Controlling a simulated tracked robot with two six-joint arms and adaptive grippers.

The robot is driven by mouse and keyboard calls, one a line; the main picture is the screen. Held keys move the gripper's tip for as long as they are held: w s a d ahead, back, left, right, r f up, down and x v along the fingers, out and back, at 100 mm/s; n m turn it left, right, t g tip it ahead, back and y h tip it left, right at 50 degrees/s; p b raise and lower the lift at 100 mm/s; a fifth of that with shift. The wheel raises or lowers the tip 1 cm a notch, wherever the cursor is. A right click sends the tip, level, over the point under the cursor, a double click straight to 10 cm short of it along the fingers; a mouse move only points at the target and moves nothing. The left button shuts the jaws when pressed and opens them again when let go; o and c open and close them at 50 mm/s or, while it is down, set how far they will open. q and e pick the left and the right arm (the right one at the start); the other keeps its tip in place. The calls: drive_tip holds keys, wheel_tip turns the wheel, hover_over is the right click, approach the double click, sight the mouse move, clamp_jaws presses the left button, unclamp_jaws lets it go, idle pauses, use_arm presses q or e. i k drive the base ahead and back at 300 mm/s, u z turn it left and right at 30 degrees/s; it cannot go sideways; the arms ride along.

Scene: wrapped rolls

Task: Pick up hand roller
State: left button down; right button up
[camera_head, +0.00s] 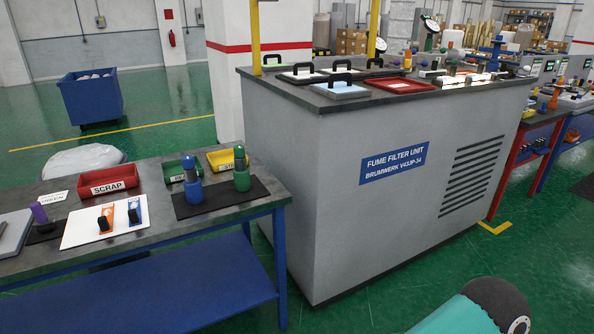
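I cannot surely make out which thing is the hand roller. On the left table, an orange tool with a black part (105,219) and a blue tool with a black part (134,212) lie on a white board (82,234). A blue upright tool (192,181) and a green upright tool (241,170) stand on a black mat (219,204). A purple-handled tool (39,214) stands at the left. These are too small to name with certainty. Neither of my grippers is in view.
A red SCRAP bin (108,181) sits on the table. A grey fume filter unit (400,215) stands to its right, with black-handled flat pieces and a red tray (405,84) on top. A blue cart (91,99) is behind.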

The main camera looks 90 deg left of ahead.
sight(43, 225)
drive_tip(key=z, duration=0.15)
drive_tip(key=i, duration=0.2)
drive_tip(key=u, duration=3.2)
drive_tip(key=i, duration=0.3)
drive_tip(key=u, duration=1.8)
drive_tip(key=k, duration=0.6)
drive_tip(key=u, duration=0.4)
drive_tip(key=i, duration=1.75)
drive_tip(key=z, duration=0.45)
